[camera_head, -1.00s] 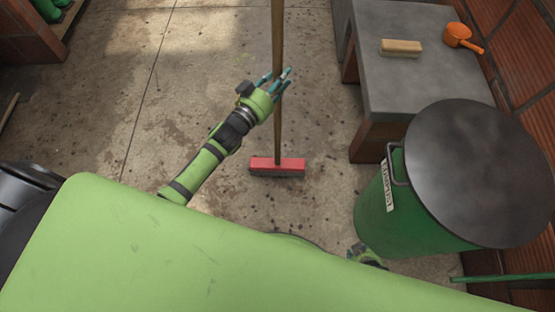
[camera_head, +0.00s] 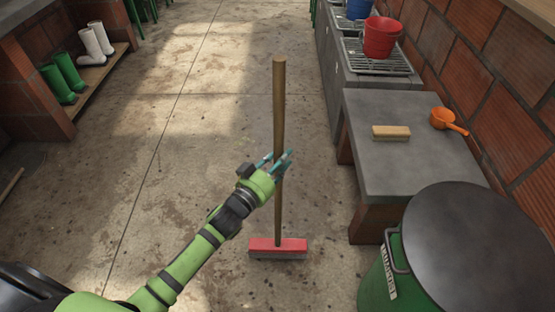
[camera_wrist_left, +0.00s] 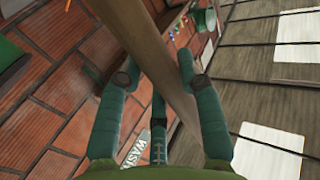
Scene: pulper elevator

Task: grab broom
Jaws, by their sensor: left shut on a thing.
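The broom (camera_head: 279,115) stands upright in the middle of the head view, with a wooden handle and a red head (camera_head: 278,246) low down at the floor. My left gripper (camera_head: 279,166) is shut on the handle about midway down. In the left wrist view the handle (camera_wrist_left: 165,60) passes between the teal fingers (camera_wrist_left: 155,100), which lie on both sides of it. My right gripper is not in view in the head view now.
A grey counter (camera_head: 385,175) on the right holds a brush (camera_head: 391,132) and an orange scoop (camera_head: 448,120). A lidded green bin (camera_head: 375,290) stands at the lower right. A red bucket (camera_head: 381,40) is farther back. Boots (camera_head: 62,80) sit on a shelf at left. The central floor is clear.

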